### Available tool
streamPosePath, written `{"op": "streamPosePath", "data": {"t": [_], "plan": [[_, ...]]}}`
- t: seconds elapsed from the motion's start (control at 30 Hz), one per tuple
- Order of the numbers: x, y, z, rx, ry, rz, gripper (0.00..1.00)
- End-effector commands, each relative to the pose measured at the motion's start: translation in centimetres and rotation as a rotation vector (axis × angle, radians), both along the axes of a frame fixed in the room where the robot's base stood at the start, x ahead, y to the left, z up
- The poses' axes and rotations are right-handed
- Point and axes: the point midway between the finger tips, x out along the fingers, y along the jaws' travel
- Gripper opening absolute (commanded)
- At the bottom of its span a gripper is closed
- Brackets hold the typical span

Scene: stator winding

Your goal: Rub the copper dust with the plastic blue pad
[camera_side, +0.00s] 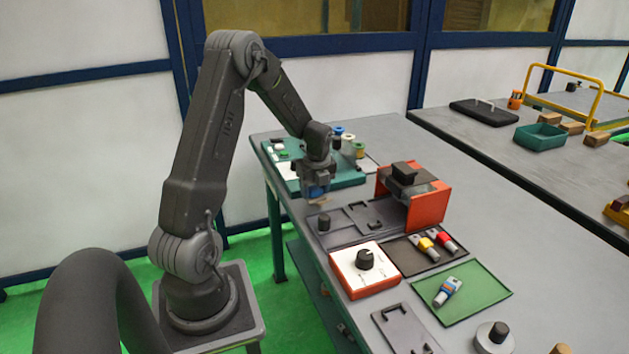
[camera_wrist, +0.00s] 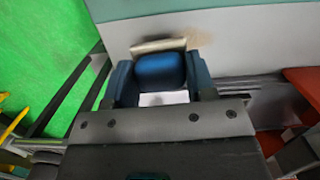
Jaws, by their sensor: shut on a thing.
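The blue pad (camera_wrist: 159,70) is held between the two dark blue fingers of my gripper (camera_wrist: 160,82) in the wrist view. A tan strip (camera_wrist: 158,46) shows just beyond the pad's far edge, over a pale surface with a faint dark smudge around it. In the side view my gripper (camera_side: 317,186) points down beside the near edge of the bench, with the blue pad at its tip and a tan edge below. I cannot tell whether the pad touches the surface.
A green board (camera_side: 345,178) with spools lies behind the gripper. An orange-sided stand (camera_side: 425,208) is to the right. A black tray (camera_side: 352,222), an orange-edged box (camera_side: 364,284) with a black knob and a green mat (camera_side: 484,291) lie nearer the front.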

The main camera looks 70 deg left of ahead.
Motion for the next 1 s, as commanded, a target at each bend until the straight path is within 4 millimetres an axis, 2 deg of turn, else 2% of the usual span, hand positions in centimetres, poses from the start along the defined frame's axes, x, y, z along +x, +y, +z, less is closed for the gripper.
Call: {"op": "streamPosePath", "data": {"t": [0.2,0.93,0.97,1.0], "plan": [[0.3,0.0,-2.4,0.000,0.001,-0.003,0.32],[7.0,0.0,-2.4,0.000,0.000,-0.002,0.32],[7.2,0.0,-2.3,-0.001,-0.003,-0.001,0.32],[6.5,0.0,-2.3,-0.001,0.000,0.000,0.32]]}}
